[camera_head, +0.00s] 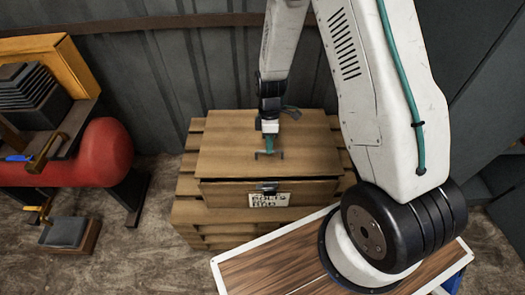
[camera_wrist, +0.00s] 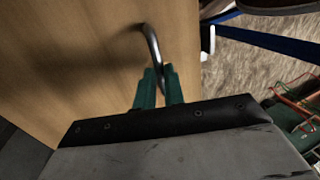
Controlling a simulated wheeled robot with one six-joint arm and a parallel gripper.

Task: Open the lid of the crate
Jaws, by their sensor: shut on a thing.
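The wooden crate (camera_head: 225,190) stands against the back wall, with a paper label (camera_head: 268,199) on its front. Its flat wooden lid (camera_head: 225,150) lies on top, and a dark line runs under the lid's front edge. I cannot tell whether that line is a gap. My gripper (camera_head: 268,154) is over the lid, towards its front. In the wrist view, the green fingers of my gripper (camera_wrist: 159,90) are shut on a curved metal handle (camera_wrist: 152,40) on the wooden panel (camera_wrist: 85,50). The fingers hide the handle's near end.
A red cylindrical machine (camera_head: 105,150) stands at the left. Floor shows between the machine and the crate.

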